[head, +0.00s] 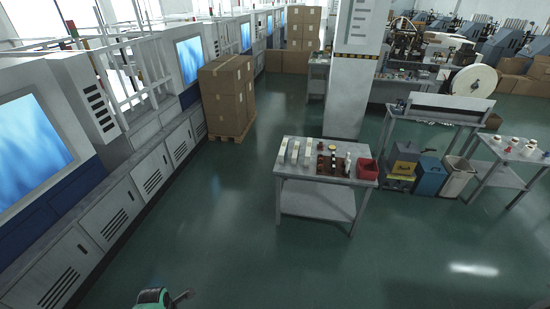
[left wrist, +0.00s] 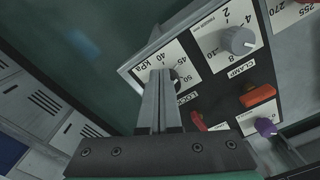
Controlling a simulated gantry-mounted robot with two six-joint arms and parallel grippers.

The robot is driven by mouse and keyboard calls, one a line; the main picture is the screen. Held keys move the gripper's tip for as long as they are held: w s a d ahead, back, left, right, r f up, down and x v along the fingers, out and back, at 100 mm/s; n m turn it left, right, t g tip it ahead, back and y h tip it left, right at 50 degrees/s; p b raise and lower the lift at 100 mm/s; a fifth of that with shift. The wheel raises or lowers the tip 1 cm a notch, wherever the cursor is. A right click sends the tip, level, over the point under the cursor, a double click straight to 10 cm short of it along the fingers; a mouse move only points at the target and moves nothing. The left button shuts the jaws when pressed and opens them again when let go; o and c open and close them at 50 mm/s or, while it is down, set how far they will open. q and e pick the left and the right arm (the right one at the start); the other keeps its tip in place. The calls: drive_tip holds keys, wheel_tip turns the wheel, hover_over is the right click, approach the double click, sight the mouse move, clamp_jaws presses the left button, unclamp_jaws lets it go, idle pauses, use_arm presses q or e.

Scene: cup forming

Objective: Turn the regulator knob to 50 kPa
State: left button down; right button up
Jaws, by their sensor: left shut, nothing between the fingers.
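In the left wrist view, the regulator's kPa dial plate (left wrist: 150,59) is white, with 40, 45 and 50 printed on it, and it appears turned in the picture. Its dark knob (left wrist: 178,82) is mostly hidden behind my fingers, so I cannot read its setting. My left gripper (left wrist: 160,72) is shut with nothing between its fingers. Its tips overlap the knob in the picture; I cannot tell whether they touch it. The panel is not visible in the head view. My right gripper is not in view.
Close by on the panel are a grey knob (left wrist: 238,40) on a numbered dial, an orange switch (left wrist: 256,96), a purple knob (left wrist: 266,127) and a red part (left wrist: 198,121). In the head view, a grey table (head: 318,200) with small items stands on open green floor.

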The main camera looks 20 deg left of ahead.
use_arm(q)
wheel_tip(320, 180, down, 2)
drive_tip(key=shift+a+f+b, duration=0.15)
drive_tip(key=shift+f+b, duration=0.05)
drive_tip(key=shift+b, duration=0.4)
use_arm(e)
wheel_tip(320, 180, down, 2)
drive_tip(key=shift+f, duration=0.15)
use_arm(q)
drive_tip(key=shift+s+r+p, duration=0.1)
drive_tip(key=shift+s+p, duration=0.2)
drive_tip(key=shift+p, duration=0.1)
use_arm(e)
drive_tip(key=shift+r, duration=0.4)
use_arm(q)
drive_tip(key=shift+s+d, duration=0.1)
drive_tip(key=shift+d, duration=0.2)
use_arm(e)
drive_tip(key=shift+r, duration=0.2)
use_arm(q)
drive_tip(key=shift+s+d+p, duration=0.2)
drive_tip(key=shift+d+p, duration=0.4)
drive_tip(key=shift+p, duration=0.1)
drive_tip(key=shift+s+d, duration=0.2)
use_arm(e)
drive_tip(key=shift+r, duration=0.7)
use_arm(q)
drive_tip(key=shift+d, duration=0.1)
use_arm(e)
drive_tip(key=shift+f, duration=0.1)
